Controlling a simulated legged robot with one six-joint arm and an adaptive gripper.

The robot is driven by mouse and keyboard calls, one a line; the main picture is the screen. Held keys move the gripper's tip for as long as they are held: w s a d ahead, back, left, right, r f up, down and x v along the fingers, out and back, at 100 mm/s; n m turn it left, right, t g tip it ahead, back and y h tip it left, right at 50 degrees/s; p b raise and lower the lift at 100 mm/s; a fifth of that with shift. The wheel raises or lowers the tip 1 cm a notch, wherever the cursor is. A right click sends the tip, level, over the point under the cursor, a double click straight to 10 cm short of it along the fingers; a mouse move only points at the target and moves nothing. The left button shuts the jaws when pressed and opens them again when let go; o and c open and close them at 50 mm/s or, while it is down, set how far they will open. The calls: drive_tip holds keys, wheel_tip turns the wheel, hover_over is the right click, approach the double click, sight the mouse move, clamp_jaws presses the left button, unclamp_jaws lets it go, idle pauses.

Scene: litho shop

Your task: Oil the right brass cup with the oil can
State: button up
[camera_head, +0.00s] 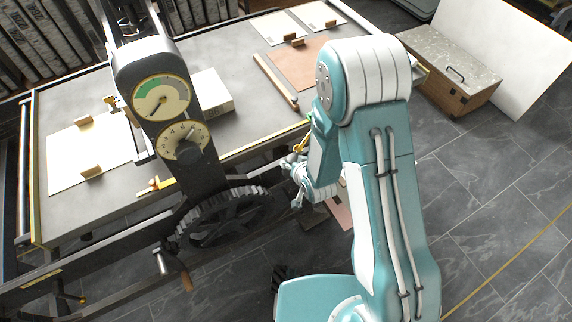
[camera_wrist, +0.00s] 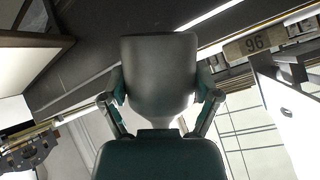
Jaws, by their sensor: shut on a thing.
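My gripper (camera_head: 298,180) is at the front edge of the press bed, right of the gear wheel, partly hidden by my teal arm. In the wrist view its two fingers (camera_wrist: 158,103) close around a smooth grey rounded body (camera_wrist: 158,70), which I take to be the oil can. Its spout cannot be made out for certain. A thin brass-coloured piece (camera_head: 300,144) shows just above my gripper at the bed edge; I cannot tell whether it is a cup or the spout. Another small brass fitting (camera_head: 156,184) sits on the bed's front edge, left of the gear. Neither brass cup is clearly identifiable.
The press bed (camera_head: 228,140) carries papers, a white block (camera_head: 214,92) and a wooden bar (camera_head: 276,82). A dark column with dials (camera_head: 162,98) and a toothed wheel (camera_head: 222,222) stand left of my gripper. A wooden box (camera_head: 448,72) is at the back right. Floor at right is clear.

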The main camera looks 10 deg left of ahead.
drive_tip(key=s+a+g+y, duration=0.1)
drive_tip(key=g, duration=0.1)
drive_tip(key=s+a+m+g+y, duration=0.1)
drive_tip(key=a+g, duration=0.1)
drive_tip(key=s+a+g+y, duration=0.1)
drive_tip(key=g, duration=0.1)
drive_tip(key=shift+s+a+f+m, duration=0.2)
drive_tip(key=shift+s+a+m, duration=0.15)
drive_tip(key=shift+m, duration=0.05)
idle(0.6)
drive_tip(key=shift+a, duration=0.1)
drive_tip(key=shift+s+d+r, duration=0.1)
drive_tip(key=shift+d+r, duration=0.05)
drive_tip(key=shift+d, duration=0.1)
idle(0.6)
